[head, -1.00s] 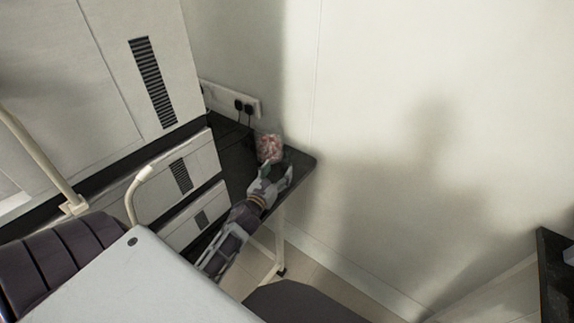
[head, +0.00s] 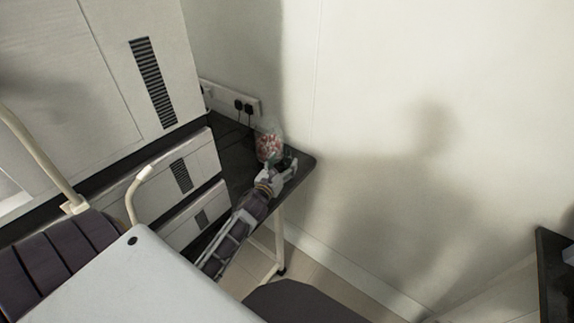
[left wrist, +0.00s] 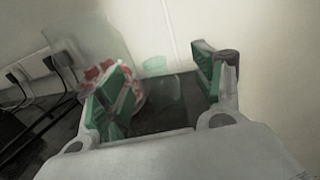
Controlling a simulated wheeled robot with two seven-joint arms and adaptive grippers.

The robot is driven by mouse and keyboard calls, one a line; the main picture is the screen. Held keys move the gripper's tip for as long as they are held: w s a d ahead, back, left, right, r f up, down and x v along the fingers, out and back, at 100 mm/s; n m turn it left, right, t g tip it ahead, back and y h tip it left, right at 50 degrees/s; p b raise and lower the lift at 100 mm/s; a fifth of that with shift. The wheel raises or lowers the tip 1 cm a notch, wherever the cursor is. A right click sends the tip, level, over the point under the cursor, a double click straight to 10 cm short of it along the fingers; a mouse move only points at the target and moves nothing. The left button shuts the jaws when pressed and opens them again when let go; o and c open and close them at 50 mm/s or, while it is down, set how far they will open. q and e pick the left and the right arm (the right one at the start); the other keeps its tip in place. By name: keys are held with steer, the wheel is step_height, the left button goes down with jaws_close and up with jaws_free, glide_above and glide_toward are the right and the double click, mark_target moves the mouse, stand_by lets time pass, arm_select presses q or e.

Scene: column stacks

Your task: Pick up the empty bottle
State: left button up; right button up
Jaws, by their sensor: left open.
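A clear, faintly green see-through object, which looks like the empty bottle (left wrist: 165,92), shows between the fingers in the left wrist view. Its outline is hard to make out. My left gripper (head: 284,162) is low over the dark tabletop's corner in the head view. In the left wrist view the left gripper (left wrist: 160,88) is open, with a green-padded finger on either side of the clear object. I cannot tell whether either finger touches it. A clear container with red and white contents (head: 269,144) stands just behind the gripper; it also shows behind the left finger in the wrist view (left wrist: 91,73).
The narrow dark table (head: 308,163) ends at a rounded corner near the wall. A socket strip with black plugs (head: 243,106) and cables lies behind. White vented cabinets (head: 203,205) stand at the left. The wall (head: 400,70) closes off the right side.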

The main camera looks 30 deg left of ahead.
mark_target(285, 157)
arm_select(q)
steer(key=shift+w, duration=0.15)
steer(key=shift+w+a, duration=0.35)
steer(key=shift+w, duration=0.45)
steer(key=shift+w+a, duration=0.25)
steer(key=shift+w, duration=0.4)
steer(key=shift+w+a, duration=0.1)
steer(key=shift+w, duration=0.85)
arm_select(e)
steer(key=shift+s+d, duration=0.2)
steer(key=shift+s, duration=0.1)
steer(key=shift+w, duration=0.1)
arm_select(q)
steer(key=c, duration=1.4)
